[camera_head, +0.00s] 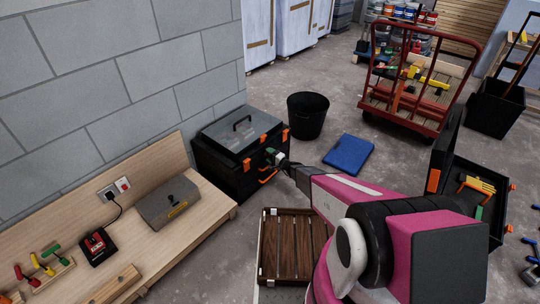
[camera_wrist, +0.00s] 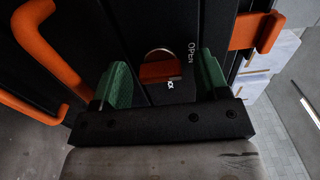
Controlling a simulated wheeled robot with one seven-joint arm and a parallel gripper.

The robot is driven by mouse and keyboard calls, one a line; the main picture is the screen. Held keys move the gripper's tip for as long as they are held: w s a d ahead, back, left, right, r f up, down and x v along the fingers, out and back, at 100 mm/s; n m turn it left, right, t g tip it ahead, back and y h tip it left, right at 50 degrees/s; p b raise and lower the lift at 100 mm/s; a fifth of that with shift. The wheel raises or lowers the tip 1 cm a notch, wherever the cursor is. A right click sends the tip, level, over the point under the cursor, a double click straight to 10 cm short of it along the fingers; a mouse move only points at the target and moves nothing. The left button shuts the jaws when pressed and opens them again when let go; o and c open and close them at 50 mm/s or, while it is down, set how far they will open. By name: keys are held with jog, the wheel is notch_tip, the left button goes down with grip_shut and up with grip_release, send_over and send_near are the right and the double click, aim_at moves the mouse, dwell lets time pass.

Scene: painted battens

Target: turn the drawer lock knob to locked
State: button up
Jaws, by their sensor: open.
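The lock knob (camera_wrist: 160,72) is a small orange-brown bar on a round base, on the dark front of the black toolbox (camera_head: 222,170). In the wrist view the bar lies roughly across the picture. The word OPEN is to its upper right. Part of a second word, ending in CK, shows just below it. I cannot tell exactly which word the bar points to. My gripper (camera_wrist: 162,76) is open, with one green finger on each side of the knob and gaps between. In the head view my gripper (camera_head: 275,157) is at the toolbox front and the knob is not discernible.
Orange handles (camera_wrist: 45,50) and an orange latch (camera_wrist: 255,32) flank the knob. A wooden bench (camera_head: 205,210) stands left of the toolbox. A black bucket (camera_head: 308,115), a blue case (camera_head: 348,154) and a slatted wooden crate (camera_head: 290,235) are on the floor nearby.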

jog(key=c, duration=0.9)
jog(key=shift+m, duration=0.3)
jog(key=m, duration=0.8)
jog(key=shift+m, duration=0.4)
jog(key=m, duration=0.4)
jog(key=shift+m, duration=2.2)
